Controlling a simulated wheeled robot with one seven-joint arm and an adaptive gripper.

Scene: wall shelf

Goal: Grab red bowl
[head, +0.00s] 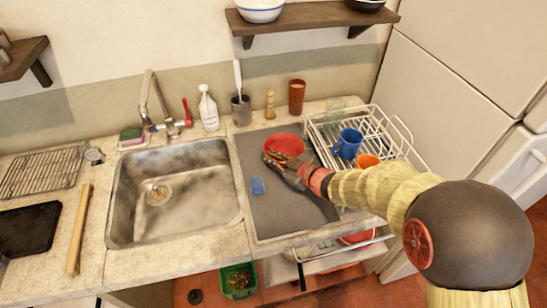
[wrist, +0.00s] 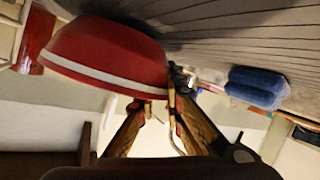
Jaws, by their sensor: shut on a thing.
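The red bowl (head: 287,143) is at the back of the grey drain mat (head: 262,205) in the head view. In the wrist view the red bowl (wrist: 110,50) appears upside down with a pale band near its rim. My gripper (head: 274,159) reaches in from the right, and its fingers are at the near edge of the bowl. In the wrist view my gripper (wrist: 160,102) is shut on the bowl's rim. I cannot tell whether the bowl still touches the mat.
A blue sponge (head: 258,186) lies on the mat. A white dish rack (head: 365,128) stands to the right, with a blue mug (head: 348,143) and an orange cup (head: 367,161). A brown cup (head: 297,96) stands behind the bowl. The sink (head: 175,193) is left.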

